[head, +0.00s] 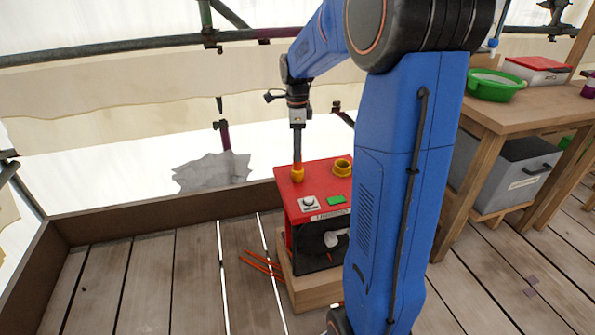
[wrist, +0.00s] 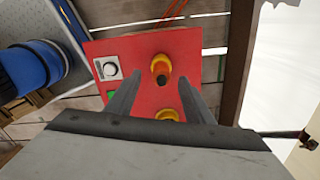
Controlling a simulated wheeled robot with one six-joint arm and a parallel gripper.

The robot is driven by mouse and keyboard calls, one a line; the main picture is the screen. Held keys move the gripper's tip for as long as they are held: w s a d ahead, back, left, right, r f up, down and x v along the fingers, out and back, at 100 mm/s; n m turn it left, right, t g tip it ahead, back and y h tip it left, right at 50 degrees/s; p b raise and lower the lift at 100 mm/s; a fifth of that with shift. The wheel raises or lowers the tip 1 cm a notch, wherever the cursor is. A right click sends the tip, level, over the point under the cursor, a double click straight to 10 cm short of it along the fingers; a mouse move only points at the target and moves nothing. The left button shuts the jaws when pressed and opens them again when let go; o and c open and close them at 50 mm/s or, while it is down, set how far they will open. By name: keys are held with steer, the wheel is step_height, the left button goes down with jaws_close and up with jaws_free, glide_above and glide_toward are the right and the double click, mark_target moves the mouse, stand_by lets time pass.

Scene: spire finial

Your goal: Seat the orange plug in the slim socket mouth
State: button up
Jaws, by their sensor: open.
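The orange plug (head: 297,163) stands upright at the left yellow socket (head: 297,175) on top of the red box. In the wrist view its dark end (wrist: 165,80) shows within that yellow socket's ring (wrist: 159,63). How deep the plug sits cannot be told. My gripper (head: 297,151) is directly above it, pointing down. In the wrist view the two fingers of my gripper (wrist: 155,92) are spread apart, with a gap on each side of the plug. The right yellow socket (head: 342,167) is wider and looks empty; in the wrist view my gripper partly hides it (wrist: 167,114).
The red box (head: 318,178) carries a white knob panel (head: 309,203) and a green label (head: 336,200), and stands on a wooden block (head: 311,292). Orange rods (head: 262,265) lie on the planks. A workbench (head: 540,100) stands at right. Plank floor at left is clear.

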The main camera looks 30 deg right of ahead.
mark_target(298, 167)
steer(key=shift+w+d+f, duration=0.1)
steer(key=shift+f, duration=1.8)
steer(key=shift+c, duration=0.5)
jaws_close()
steer(key=shift+r, duration=0.15)
